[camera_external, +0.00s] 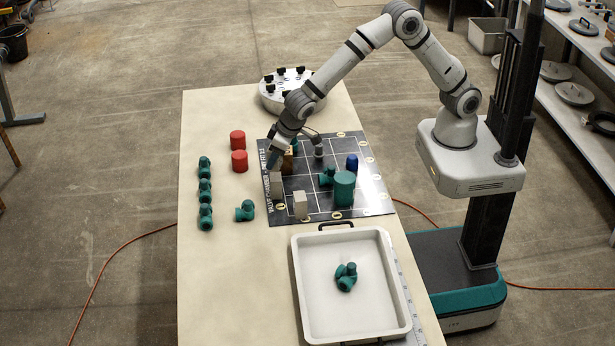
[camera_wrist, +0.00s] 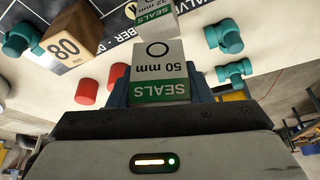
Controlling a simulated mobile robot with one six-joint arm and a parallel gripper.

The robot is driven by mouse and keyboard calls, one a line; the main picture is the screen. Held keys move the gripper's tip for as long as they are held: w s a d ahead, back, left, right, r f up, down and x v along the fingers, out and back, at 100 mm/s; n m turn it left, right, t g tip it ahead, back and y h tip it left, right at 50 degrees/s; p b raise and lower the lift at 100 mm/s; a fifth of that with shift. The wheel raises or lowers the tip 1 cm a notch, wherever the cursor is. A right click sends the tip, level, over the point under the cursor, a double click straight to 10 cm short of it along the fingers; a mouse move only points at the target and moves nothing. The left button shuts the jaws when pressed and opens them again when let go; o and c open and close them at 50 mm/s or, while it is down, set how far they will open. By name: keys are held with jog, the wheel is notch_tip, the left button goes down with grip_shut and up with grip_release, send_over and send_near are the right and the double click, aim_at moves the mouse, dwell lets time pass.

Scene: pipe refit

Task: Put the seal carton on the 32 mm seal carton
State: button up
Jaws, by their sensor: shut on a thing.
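My gripper (camera_wrist: 160,88) is shut on a white carton with a green band marked "SEALS 50 mm" (camera_wrist: 158,68), seen upside down in the wrist view. The 32 mm seal carton (camera_wrist: 155,17), with a similar green band, is just beyond the held carton's far end and partly cut off by the top edge. Whether the two touch, I cannot tell. In the external view my gripper (camera_external: 272,164) points down at the mat's left edge. One pale carton (camera_external: 276,185) shows right below it and another pale carton (camera_external: 300,206) stands nearer the camera. Their labels are unreadable there.
A wooden block marked 80 (camera_wrist: 72,35) stands close by. A green cylinder (camera_external: 344,188), a teal fitting (camera_external: 327,178) and a blue piece (camera_external: 352,163) stand on the dark mat (camera_external: 315,210). Red caps (camera_external: 239,161) and teal fittings (camera_external: 205,190) are left. A white tray (camera_external: 318,325) is in front.

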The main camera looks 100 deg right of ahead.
aim_at(275, 166)
jog(key=shift+f, duration=1.75)
jog(key=shift+f, duration=0.15)
jog(key=o, duration=1)
